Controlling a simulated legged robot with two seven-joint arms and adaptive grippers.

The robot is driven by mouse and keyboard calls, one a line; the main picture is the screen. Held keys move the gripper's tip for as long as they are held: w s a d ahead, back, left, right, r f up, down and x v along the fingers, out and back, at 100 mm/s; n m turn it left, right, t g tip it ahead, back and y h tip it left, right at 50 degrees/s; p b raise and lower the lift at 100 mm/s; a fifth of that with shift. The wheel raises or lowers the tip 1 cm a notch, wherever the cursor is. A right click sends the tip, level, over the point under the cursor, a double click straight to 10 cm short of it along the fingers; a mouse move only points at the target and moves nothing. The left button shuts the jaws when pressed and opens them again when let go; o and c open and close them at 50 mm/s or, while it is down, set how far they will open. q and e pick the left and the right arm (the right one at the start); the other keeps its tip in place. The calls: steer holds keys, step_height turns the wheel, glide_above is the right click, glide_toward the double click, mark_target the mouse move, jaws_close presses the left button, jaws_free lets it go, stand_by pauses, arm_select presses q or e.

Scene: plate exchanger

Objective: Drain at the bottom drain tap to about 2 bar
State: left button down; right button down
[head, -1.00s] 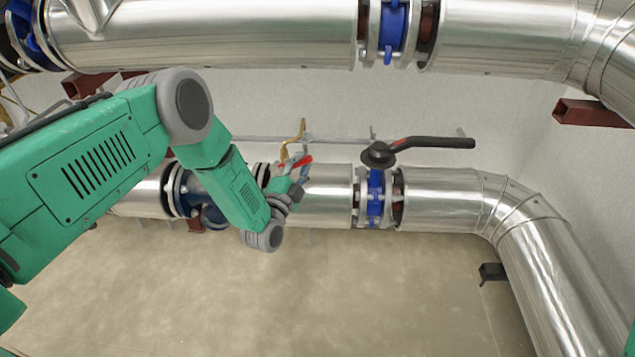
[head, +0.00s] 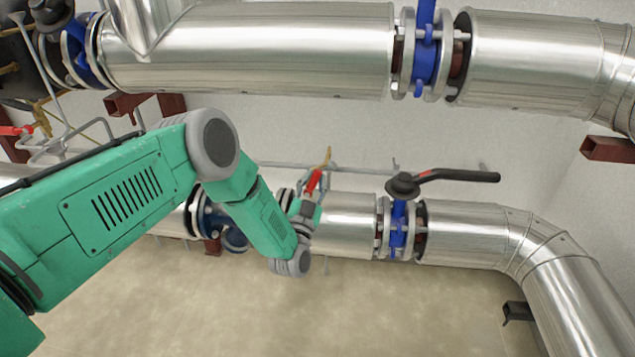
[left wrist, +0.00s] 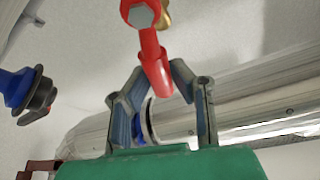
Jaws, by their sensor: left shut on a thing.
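The drain tap's red lever (head: 313,182) stands out near the lower pipe in the head view, beside a brass-coloured part (head: 327,158). In the left wrist view the red lever (left wrist: 150,48) runs from a hex-nut end at the top down between my fingertips. My left gripper (head: 307,203) is shut on the lower end of this lever; its fingers also show in the left wrist view (left wrist: 157,78). My forearm and wrist hide part of the lower pipe and the tap's surroundings. My right gripper is out of view. No pressure gauge can be made out.
The silver lower pipe (head: 465,232) carries a blue valve (head: 398,228) with a long black handle (head: 455,176) right of my gripper. A silver upper pipe (head: 250,50) crosses above. Bare floor (head: 400,310) lies below.

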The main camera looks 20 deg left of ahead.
arm_select(q)
steer(key=shift+s+a+f, duration=0.1)
steer(key=shift+a, duration=0.15)
steer(key=c, duration=1.4)
jaws_free()
steer(key=shift+n, duration=0.3)
steer(key=shift+s, duration=0.15)
steer(key=v, duration=1.1)
steer(key=shift+s+d+f, duration=0.1)
steer(key=shift+s+f, duration=0.1)
steer(key=shift+f, duration=0.2)
steer(key=shift+r, duration=0.1)
